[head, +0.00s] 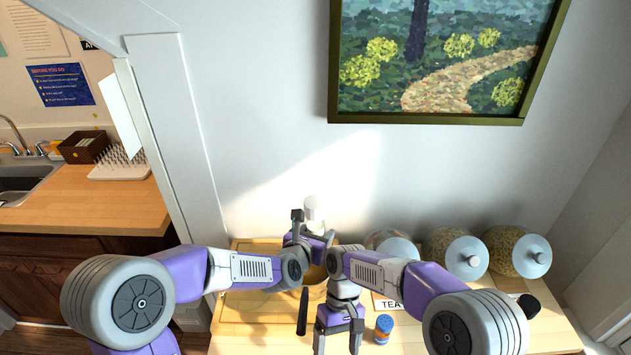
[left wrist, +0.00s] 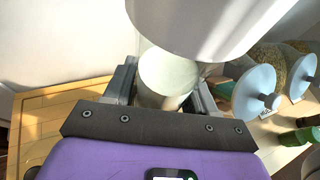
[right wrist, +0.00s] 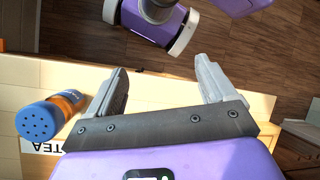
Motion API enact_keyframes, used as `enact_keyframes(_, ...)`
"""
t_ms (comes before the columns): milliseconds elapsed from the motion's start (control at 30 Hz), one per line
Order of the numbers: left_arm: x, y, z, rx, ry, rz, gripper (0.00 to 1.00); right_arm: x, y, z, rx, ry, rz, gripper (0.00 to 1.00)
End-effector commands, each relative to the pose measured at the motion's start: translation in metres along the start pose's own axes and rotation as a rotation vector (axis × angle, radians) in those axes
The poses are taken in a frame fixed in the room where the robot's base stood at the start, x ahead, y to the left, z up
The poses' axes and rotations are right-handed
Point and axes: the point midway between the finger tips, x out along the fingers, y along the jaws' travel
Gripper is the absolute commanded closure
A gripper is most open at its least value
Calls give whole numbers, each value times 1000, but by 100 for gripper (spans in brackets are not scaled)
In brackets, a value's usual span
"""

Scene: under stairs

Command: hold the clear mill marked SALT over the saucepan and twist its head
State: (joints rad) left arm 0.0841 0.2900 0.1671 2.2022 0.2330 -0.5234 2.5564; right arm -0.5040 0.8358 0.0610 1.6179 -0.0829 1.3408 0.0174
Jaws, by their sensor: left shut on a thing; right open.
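My left gripper (head: 309,232) is shut on a pale mill with a white head (head: 313,206), held up near the wall behind the saucepan. In the left wrist view the fingers (left wrist: 168,92) clasp the mill's pale body (left wrist: 168,72), and its big white head (left wrist: 205,22) fills the top. No SALT mark is readable. The saucepan (head: 316,274) stands on the table, mostly hidden by my arms, with its dark handle (head: 302,312) towards me. My right gripper (head: 338,345) is open and empty, pointing down at the table's front; its spread fingers (right wrist: 165,85) show in the right wrist view.
A blue-topped orange shaker (head: 383,329) stands right of my right gripper, near a TEA label (head: 388,305). Several lidded glass jars (head: 455,252) line the table's back right. A framed painting (head: 440,65) hangs above. The wooden table (head: 245,315) has free room at front left.

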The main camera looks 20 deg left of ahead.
Motion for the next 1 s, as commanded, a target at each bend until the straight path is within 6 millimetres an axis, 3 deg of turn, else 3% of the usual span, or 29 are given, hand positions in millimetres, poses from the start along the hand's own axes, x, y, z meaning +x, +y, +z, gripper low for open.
enact_keyframes(33, 0, 0, 1, 0, -2, 0, 100, -27, -3, -2, -63, 17, 50, 16)
enact_keyframes(300, 0, 0, 1, 0, -2, 0, 100, -163, -14, 12, -272, 122, 277, 16)
enact_keyframes(433, 0, 0, 1, 0, -2, 0, 100, -223, -28, 9, -186, 294, 368, 16)
enact_keyframes(600, 0, 0, 1, 0, -2, 0, 100, -297, -52, -3, 71, 636, 397, 16)
enact_keyframes(800, 0, 0, 1, 0, -2, 0, 100, -350, -72, -10, 276, 909, 333, 16)
enact_keyframes(1000, 0, 0, 1, 0, -2, 0, 100, -366, -79, -13, 343, 1000, 293, 16)
